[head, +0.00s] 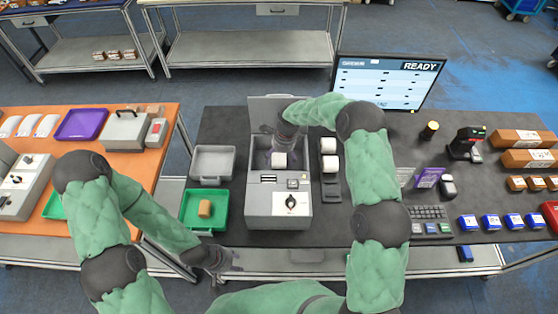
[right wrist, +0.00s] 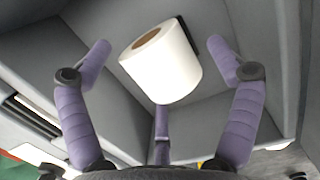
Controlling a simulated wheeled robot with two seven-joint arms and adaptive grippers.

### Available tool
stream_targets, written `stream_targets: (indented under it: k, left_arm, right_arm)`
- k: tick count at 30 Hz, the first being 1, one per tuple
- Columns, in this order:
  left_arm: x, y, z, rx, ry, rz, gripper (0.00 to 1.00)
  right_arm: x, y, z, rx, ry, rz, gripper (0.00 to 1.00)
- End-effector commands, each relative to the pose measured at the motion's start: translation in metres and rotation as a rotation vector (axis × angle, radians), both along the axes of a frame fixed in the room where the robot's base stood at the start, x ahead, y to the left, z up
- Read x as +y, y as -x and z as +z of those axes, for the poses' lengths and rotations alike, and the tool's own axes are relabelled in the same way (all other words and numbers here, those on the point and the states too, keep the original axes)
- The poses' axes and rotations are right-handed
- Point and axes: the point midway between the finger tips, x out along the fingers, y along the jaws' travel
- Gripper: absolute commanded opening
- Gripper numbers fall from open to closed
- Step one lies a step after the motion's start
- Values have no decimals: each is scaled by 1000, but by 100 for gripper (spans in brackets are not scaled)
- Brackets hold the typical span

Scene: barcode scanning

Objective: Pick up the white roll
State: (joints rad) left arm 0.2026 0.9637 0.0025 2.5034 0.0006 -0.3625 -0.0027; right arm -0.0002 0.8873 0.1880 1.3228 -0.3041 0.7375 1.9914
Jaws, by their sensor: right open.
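A white roll (head: 279,161) with a brown core sits in the open compartment of the grey label printer (head: 277,222). My right gripper (head: 279,153) reaches down into that compartment over the roll. In the right wrist view, the roll (right wrist: 172,72) shows between the spread purple fingers of the right gripper (right wrist: 160,65), with visible gaps at both sides. The right gripper is open and not closed on it. Two more white rolls (head: 329,146) stand on a dark holder right of the printer. My left gripper (head: 225,264) hangs near the table's front edge; its finger opening is unclear.
The printer's raised lid (head: 262,108) stands behind the right gripper. A green tray (head: 190,218) with a tan block and a grey tray (head: 213,163) lie to the left. A monitor (head: 388,82), scanner (head: 466,144) and several boxes occupy the right side.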

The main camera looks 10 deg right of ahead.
Motion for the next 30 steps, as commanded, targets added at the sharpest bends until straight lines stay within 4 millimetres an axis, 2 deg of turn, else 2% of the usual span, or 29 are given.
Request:
stream_targets:
  k: [3, 6, 14, 22, 23, 30]
  left_arm:
    - [0, 0, 1, 0, 0, 0, 40]
    - [0, 0, 1, 0, 0, 0, 40]
    - [0, 0, 1, 0, 0, 0, 40]
    - [0, 0, 1, 0, 0, 0, 40]
    - [0, 0, 1, 0, 0, 0, 40]
    - [0, 0, 1, 0, 0, 0, 40]
  right_arm:
    - [1, 0, -16, 1, 1, 1, 91]
    - [2, 0, -22, 0, 0, 1, 91]
    - [3, -1, -24, -1, 0, 0, 91]
    - [3, -1, -24, 0, 0, 0, 14]
    - [3, -1, -24, 0, 0, 0, 9]
    - [3, 0, -24, 0, 0, 0, 9]
